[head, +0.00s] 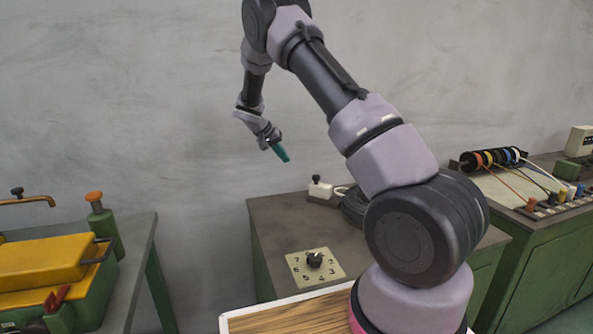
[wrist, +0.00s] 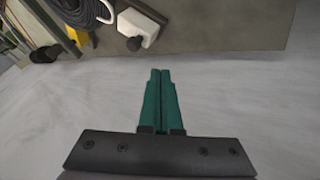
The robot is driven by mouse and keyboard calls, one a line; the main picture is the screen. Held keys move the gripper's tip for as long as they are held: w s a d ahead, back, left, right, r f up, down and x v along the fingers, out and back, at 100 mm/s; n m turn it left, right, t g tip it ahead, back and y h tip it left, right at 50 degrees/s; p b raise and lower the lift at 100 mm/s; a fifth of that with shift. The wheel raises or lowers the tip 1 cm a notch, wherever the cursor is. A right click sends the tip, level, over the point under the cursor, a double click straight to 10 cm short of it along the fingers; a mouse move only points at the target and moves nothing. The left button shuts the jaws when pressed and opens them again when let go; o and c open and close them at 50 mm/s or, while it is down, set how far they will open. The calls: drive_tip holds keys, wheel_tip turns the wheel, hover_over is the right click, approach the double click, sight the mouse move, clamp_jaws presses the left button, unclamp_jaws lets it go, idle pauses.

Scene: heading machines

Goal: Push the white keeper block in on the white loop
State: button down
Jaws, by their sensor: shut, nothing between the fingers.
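My gripper (head: 284,157) has green fingers. My gripper is far from that board.
The middle bench (head: 275,225) holds a numbered dial plate (head: 315,266), a white box with a black knob (head: 320,190) and a dark cable coil (head: 355,205). The left bench (head: 140,245) holds a yellow-topped machine (head: 45,262). The air around my gripper is clear.

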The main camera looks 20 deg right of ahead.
sight(327, 185)
drive_tip(key=w+d+f, duration=0.1)
drive_tip(key=d+f, duration=0.7)
drive_tip(key=d, duration=0.1)
drive_tip(key=shift+f, duration=0.15)
drive_tip(key=shift+s+d, duration=0.1)
drive_tip(key=shift+d, duration=0.1)
drive_tip(key=s+d, duration=0.4)
drive_tip(key=shift+f, duration=0.1)
idle(0.3)
